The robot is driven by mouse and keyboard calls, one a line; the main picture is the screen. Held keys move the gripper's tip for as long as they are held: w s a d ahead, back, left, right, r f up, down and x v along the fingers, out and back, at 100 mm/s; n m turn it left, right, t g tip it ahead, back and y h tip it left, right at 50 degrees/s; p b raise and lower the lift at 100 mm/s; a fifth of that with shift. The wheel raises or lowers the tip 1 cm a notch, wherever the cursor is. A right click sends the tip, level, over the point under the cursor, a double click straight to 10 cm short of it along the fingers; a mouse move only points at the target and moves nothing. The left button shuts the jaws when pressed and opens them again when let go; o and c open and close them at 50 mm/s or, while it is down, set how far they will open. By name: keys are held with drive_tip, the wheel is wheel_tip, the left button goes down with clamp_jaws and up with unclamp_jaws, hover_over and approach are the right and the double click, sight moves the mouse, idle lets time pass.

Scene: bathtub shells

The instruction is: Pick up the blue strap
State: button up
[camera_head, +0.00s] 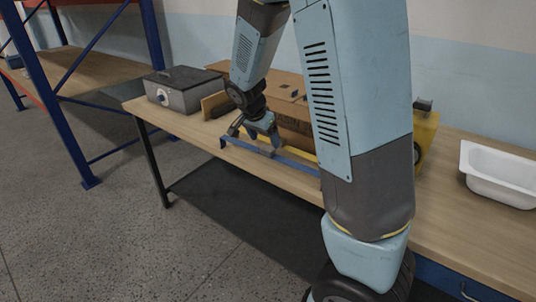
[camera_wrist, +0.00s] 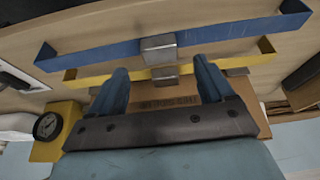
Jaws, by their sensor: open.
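The blue strap (camera_head: 295,163) lies along the front of the wooden table in the head view, partly hidden by my arm. In the wrist view the blue strap (camera_wrist: 100,48) runs across the upper part, with upturned ends and a metal block (camera_wrist: 158,48) at its middle. My gripper (camera_head: 266,132) is over the table close to the strap. In the wrist view my gripper (camera_wrist: 160,65) is open. Its two fingers point towards the strap, with the metal block lying beyond the gap between them. No contact with the strap is clear.
A yellow strap (camera_wrist: 100,75) lies parallel and close to the blue one. Behind are a cardboard box (camera_head: 285,82) and a yellow unit with a dial (camera_head: 427,135). A grey box (camera_head: 182,97) stands left, a white tub (camera_head: 500,185) right. A blue-framed shelf (camera_head: 75,110) stands at left.

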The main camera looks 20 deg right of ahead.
sight(267, 148)
drive_tip(key=x, duration=0.5)
drive_tip(key=shift+a, duration=0.1)
drive_tip(key=shift+s, duration=0.1)
drive_tip(key=shift+c, duration=0.4)
drive_tip(key=c, duration=1.1)
drive_tip(key=shift+r, duration=0.15)
drive_tip(key=shift+r, duration=0.3)
wheel_tip(267, 148, up, 2)
drive_tip(key=shift+r, duration=0.2)
drive_tip(key=s+d+r, duration=0.1)
drive_tip(key=s+r, duration=0.8)
drive_tip(key=s, duration=0.5)
drive_tip(key=shift+r, duration=0.4)
